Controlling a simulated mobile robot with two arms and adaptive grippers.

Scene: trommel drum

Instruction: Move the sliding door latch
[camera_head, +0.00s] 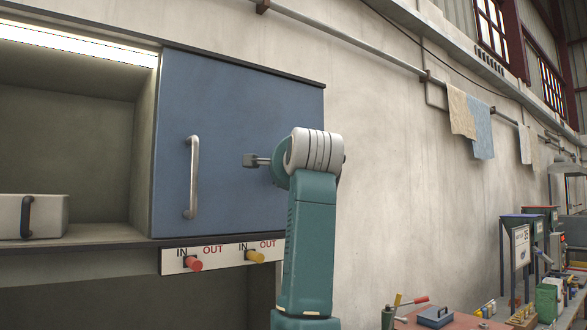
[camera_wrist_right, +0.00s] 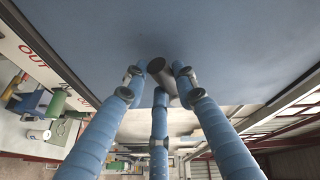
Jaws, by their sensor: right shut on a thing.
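The blue sliding door (camera_head: 240,120) carries a long upright metal handle (camera_head: 193,178) near its left edge. My right arm stands in front of the door's right part, and its gripper is hidden behind my wrist in the head view. In the right wrist view, the blue fingers of my right gripper (camera_wrist_right: 160,82) are closed around a grey cylindrical piece (camera_wrist_right: 157,66) close to the door's face. Whether this piece is the latch, I cannot tell. A small grey part (camera_head: 251,160) shows left of my wrist; I cannot tell what it is. My left gripper is not in view.
Below the door, a white IN/OUT panel (camera_head: 226,251) has a red knob (camera_head: 194,264) and a yellow knob (camera_head: 256,257). An open compartment with a white drawer (camera_head: 50,216) is at left. A red-topped table with tools (camera_head: 448,319) stands at lower right.

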